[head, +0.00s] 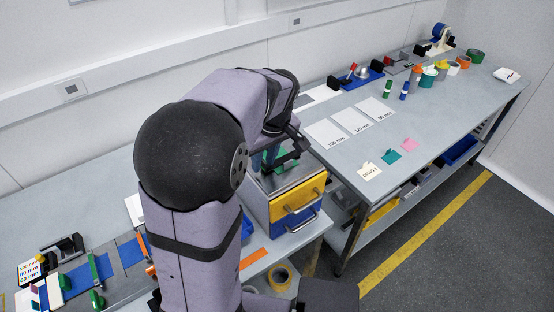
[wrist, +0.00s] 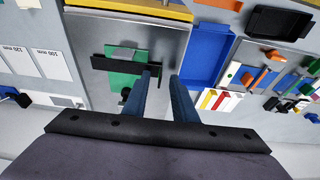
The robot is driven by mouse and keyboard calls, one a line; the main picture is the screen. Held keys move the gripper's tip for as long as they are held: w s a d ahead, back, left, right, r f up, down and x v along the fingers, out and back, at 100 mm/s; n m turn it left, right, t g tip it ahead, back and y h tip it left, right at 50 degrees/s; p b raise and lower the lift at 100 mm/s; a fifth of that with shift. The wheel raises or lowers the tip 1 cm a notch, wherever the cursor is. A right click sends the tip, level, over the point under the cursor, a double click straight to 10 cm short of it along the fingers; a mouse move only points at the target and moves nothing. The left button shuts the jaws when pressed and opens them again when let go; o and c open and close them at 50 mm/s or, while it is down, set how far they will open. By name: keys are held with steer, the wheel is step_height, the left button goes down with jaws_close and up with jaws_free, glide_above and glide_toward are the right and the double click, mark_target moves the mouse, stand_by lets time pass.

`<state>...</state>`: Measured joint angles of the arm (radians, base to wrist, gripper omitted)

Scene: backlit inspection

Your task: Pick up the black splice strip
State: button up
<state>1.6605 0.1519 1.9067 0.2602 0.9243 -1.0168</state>
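A long black strip (wrist: 112,63), which looks like the splice strip, lies across a green block (wrist: 121,79) on the grey top of the drawer cabinet. The strip is not clear there.
The cabinet has a yellow drawer (head: 299,197) and a blue drawer (head: 297,219) with handles. A blue tray (wrist: 211,54) and a black tray (wrist: 279,23) lie to the right in the wrist view. White mm-labelled cards (head: 326,134) lie on the right bench.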

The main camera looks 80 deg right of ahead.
steer(key=shift+c, duration=0.6)
jaws_close()
steer(key=shift+r, duration=0.15)
step_height(320, 180, up, 10)
steer(key=b, duration=0.2)
steer(key=shift+r+p, duration=2.25)
steer(key=shift+r, duration=0.1)
stand_by(0.9)
